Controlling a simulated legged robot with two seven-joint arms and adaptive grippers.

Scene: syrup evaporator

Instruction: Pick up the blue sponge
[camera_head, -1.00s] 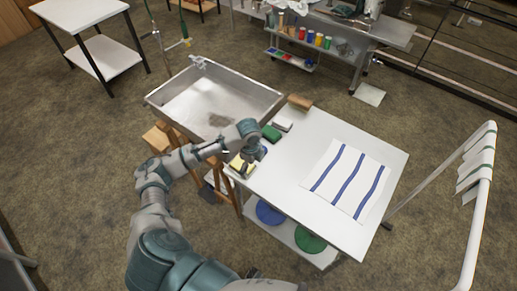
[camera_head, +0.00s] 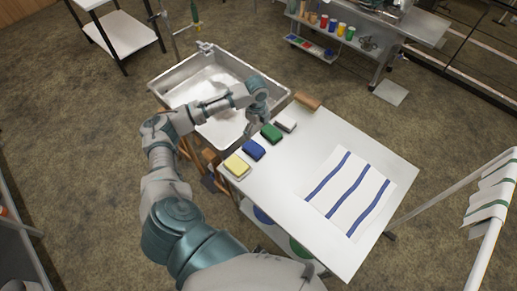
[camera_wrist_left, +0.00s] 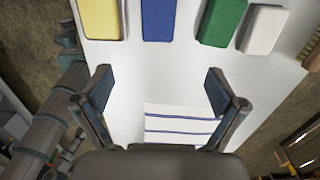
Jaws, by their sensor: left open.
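The blue sponge (camera_head: 254,150) lies on the left side of the white table (camera_head: 290,190), between a yellow sponge (camera_head: 236,166) and a green sponge (camera_head: 271,133). My left gripper (camera_head: 252,130) is above the sponge row in the head view, partly hidden by its own wrist. In the left wrist view the gripper (camera_wrist_left: 158,85) is open, with its two fingers wide apart and nothing between them. The blue sponge (camera_wrist_left: 158,20) shows beyond the fingertips, roughly in line with the gap, cut off by the top edge. My right gripper is not in view.
A white sponge (camera_head: 286,124) and a brown wooden item (camera_head: 307,100) lie at the table's far end. A metal sink (camera_head: 270,88) stands behind the table's left side. A towel rack (camera_head: 482,235) is at right.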

